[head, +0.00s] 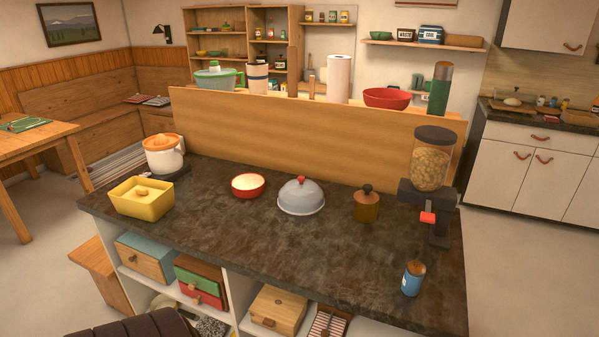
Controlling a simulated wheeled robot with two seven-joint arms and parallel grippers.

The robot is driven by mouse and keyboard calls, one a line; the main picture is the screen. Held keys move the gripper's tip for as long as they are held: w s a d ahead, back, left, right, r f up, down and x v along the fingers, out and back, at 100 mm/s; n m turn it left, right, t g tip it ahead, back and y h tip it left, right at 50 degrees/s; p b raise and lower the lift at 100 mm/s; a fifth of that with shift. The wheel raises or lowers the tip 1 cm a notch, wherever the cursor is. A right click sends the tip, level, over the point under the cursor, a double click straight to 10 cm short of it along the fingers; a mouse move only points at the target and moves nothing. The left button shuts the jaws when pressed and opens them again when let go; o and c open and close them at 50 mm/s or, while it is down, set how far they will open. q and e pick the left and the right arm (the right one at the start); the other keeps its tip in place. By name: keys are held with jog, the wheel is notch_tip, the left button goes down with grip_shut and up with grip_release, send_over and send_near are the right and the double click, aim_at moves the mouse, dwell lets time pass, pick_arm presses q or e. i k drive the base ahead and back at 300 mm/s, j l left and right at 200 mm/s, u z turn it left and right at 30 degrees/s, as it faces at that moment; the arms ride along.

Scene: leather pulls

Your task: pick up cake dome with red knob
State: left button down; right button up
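The cake dome (301,199) is a pale grey, rounded cover with a small red knob (301,180) on top. It sits upright on the dark stone countertop (240,240), near the middle of the island in the head view. Nothing covers it from this side. Neither my left nor my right gripper shows in the head view.
A red bowl (248,186) stands left of the dome, and a brown lidded jar (367,205) stands right. A yellow box (141,199), an orange-topped juicer (163,154), a dispenser (432,165) and a blue shaker (413,278) also stand there. A wooden ledge (300,135) rises behind. The front middle is clear.

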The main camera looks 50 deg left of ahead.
aim_at(300, 197)
jog(key=u, duration=1.6)
